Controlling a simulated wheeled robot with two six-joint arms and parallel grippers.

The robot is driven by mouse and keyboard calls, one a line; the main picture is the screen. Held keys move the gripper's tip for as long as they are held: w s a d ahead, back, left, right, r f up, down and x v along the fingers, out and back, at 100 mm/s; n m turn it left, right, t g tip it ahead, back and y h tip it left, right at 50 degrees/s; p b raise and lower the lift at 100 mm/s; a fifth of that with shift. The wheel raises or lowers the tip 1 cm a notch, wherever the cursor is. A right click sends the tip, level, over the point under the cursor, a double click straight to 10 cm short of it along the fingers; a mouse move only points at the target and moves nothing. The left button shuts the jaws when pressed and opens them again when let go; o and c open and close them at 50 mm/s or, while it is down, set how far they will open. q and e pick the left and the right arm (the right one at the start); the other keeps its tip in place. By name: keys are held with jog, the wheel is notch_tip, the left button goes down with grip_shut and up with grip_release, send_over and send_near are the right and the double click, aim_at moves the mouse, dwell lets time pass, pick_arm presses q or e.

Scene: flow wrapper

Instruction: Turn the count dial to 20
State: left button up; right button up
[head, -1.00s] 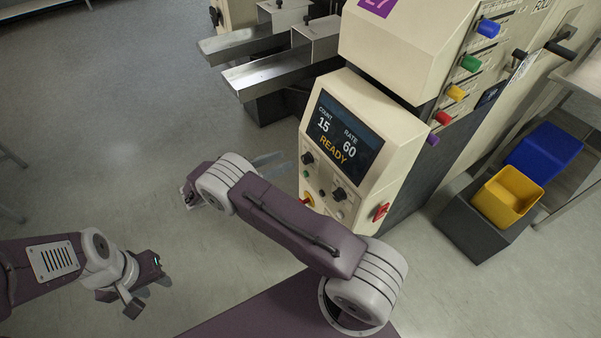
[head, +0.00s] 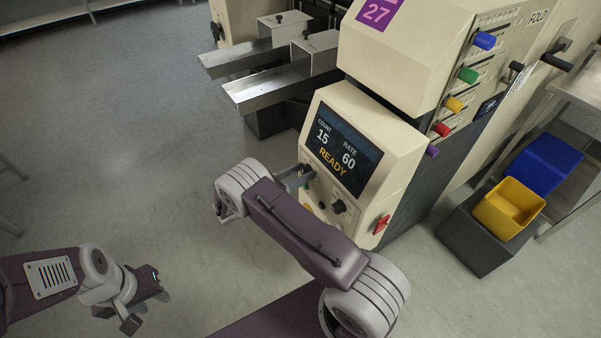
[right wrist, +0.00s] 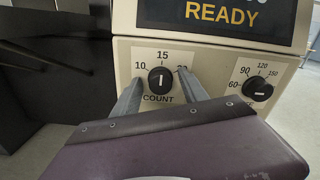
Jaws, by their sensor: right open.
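The count dial (right wrist: 160,80) is a black knob with a white pointer line in the right wrist view. In the head view, my right gripper (head: 293,177) is at the panel's left side. The screen (head: 343,146) reads COUNT 15, RATE 60, READY. My left gripper (head: 147,307) is open and empty, low at left.
The rate dial (right wrist: 258,88) sits to the right of the count dial. A red switch (head: 381,224) is on the machine's side. Metal chutes (head: 280,85) stick out left above the panel. Yellow (head: 508,202) and blue (head: 545,158) bins stand at right.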

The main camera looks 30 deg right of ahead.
grip_shut()
jog(key=shift+m, duration=0.3)
jog(key=m+b, duration=0.1)
jog(key=m, duration=0.4)
jog(key=shift+s+f+m, duration=0.1)
jog(key=shift+m, duration=0.2)
jog(key=m+b, duration=0.1)
jog(key=m, duration=0.4)
jog(key=shift+b, duration=0.35)
jog(key=shift+m, duration=0.4)
grip_release()
